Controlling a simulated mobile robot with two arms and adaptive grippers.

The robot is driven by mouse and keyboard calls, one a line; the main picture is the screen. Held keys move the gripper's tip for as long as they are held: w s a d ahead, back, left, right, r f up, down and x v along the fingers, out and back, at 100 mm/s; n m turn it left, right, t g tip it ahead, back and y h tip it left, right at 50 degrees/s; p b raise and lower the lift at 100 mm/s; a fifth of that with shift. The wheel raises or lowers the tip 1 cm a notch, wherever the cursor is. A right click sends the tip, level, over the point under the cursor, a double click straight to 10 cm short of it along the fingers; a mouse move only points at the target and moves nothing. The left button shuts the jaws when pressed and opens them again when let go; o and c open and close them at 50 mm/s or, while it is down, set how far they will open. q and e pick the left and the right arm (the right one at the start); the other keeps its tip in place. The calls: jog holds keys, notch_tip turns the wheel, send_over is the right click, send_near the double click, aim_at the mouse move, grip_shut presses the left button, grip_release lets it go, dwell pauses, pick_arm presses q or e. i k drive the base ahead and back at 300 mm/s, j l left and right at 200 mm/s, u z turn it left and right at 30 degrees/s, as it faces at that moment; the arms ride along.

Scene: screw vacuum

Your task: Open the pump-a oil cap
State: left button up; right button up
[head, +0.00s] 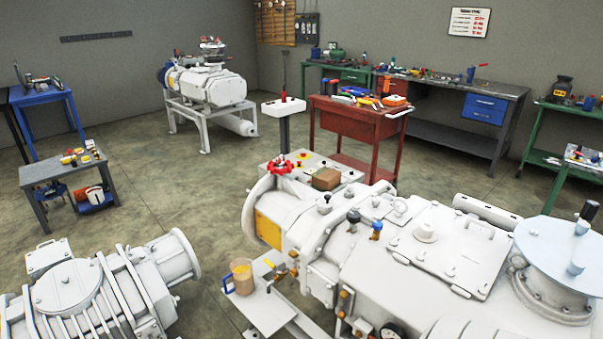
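A large white vacuum pump (350,255) fills the lower right of the head view. A flat rectangular cover (465,262) is on its top, with a round white cap-like part (426,231) seated on it. Small knobs, one blue-topped (376,226) and one dark (353,215), stand left of the cover. A second white ribbed pump (80,295) is at the lower left, and a third (208,87) stands on a frame at the back. I cannot tell which is pump-a or which part is its oil cap. Neither of my grippers is in view.
A jug (241,276) of tan liquid stands on a small white shelf (262,306) between the front pumps. A red tool cart (345,122), a grey side table (58,170) and workbenches stand farther back. Open floor (165,185) lies in the left middle.

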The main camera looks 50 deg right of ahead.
aim_at(325, 202)
jog(key=i+z, duration=0.35)
jog(key=z, duration=0.15)
jog(key=i+j+z, duration=0.1)
jog(key=i+z, duration=0.2)
jog(key=z, duration=0.15)
jog(key=i+j+z, duration=0.2)
jog(key=i+z, duration=0.15)
jog(key=z, duration=0.15)
jog(key=i+j+z, duration=0.25)
jog(key=z, duration=0.25)
jog(key=j, duration=0.05)
